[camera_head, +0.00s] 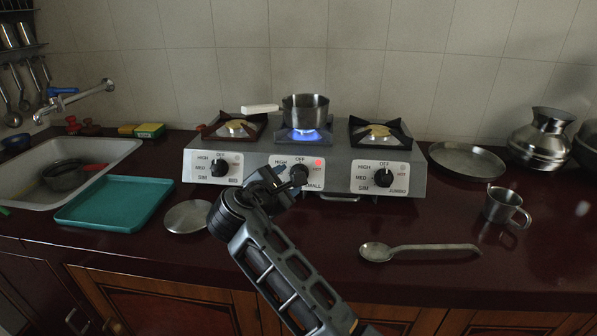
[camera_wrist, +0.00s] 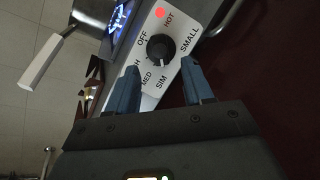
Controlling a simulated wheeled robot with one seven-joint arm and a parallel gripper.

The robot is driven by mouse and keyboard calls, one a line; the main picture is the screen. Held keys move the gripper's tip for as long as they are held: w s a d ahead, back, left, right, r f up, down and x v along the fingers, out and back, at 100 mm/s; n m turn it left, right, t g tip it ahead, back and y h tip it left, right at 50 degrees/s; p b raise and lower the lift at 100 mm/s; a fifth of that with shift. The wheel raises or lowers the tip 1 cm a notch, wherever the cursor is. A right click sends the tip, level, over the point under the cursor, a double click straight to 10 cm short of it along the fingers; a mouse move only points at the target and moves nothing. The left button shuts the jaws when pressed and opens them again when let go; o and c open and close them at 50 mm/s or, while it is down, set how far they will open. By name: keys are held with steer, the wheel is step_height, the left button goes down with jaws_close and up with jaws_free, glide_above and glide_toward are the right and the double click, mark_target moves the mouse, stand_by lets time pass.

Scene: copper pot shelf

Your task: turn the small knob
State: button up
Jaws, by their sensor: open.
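The small knob (camera_wrist: 160,48) is a round black dial on a white panel marked OFF, HOT, SMALL, SIM and MED in the wrist view. In the head view the small knob (camera_head: 299,174) is the middle of three on the stove front, partly hidden by my gripper. A red light (camera_head: 319,163) beside it is lit, and a blue flame (camera_head: 304,136) burns at the middle burner. My gripper (camera_head: 283,180) is open in front of the knob. In the wrist view its blue fingers (camera_wrist: 161,84) are apart, with the knob beyond their tips and nothing between them.
A small pot (camera_head: 305,110) with a white handle sits over the flame. The big knob (camera_head: 219,168) and jumbo knob (camera_head: 383,178) flank the middle one. A round lid (camera_head: 188,216), teal tray (camera_head: 112,204), spoon (camera_head: 420,250) and steel mug (camera_head: 505,206) lie around on the dark counter.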

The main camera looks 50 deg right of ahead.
steer(key=x, duration=0.6)
steer(key=shift+d, duration=0.1)
jaws_close()
stand_by(0.4)
